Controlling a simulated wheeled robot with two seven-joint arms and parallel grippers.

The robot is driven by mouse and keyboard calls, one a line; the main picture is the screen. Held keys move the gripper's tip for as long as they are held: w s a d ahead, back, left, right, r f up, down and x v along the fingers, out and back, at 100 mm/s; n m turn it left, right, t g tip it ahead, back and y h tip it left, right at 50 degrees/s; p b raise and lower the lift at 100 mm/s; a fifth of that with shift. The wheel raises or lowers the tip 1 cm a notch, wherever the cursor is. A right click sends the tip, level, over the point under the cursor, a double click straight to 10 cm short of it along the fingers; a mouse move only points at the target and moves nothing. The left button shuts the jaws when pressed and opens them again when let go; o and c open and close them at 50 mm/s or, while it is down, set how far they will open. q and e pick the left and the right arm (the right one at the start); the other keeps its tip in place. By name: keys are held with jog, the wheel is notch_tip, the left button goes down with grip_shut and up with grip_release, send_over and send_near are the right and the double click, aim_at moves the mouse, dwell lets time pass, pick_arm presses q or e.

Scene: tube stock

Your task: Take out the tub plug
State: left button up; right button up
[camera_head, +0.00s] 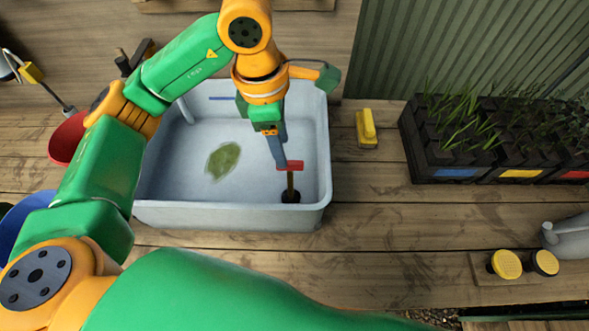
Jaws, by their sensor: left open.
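The pale grey tub (230,212) stands on the wooden bench. The tub plug has a dark base (290,197) at the tub's front right corner, with an upright brown stem and a red crosspiece (291,165) on top. My left gripper (280,161) reaches down into the tub from above, open, with its fingertips right at the left end of the red crosspiece. I cannot tell whether the fingers straddle it or only touch beside it. The fingers overlap each other in this view. My right gripper is not in view.
A green patch (222,160) shows on the tub floor. A yellow brush-like block (367,130) lies right of the tub. Black plant trays (455,160) stand at the right. Red (68,138) and blue (22,225) containers are at the left. The bench front right of the tub is mostly clear.

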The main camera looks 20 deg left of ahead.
aim_at(289, 162)
pick_arm(q)
jog(key=shift+s+d+f+p, duration=0.2)
jog(key=shift+d+f+p, duration=0.1)
jog(key=shift+f+p, duration=0.25)
jog(key=shift+s+d+f+p, duration=0.15)
jog(key=shift+d+f+p, duration=0.2)
jog(key=shift+f, duration=0.3)
jog(key=f, duration=0.2)
jog(key=shift+w+d+f, duration=0.1)
jog(key=shift+d+f, duration=0.1)
jog(key=shift+f, duration=0.2)
jog(key=shift+w+f, duration=0.15)
jog(key=shift+f, duration=0.05)
grip_shut()
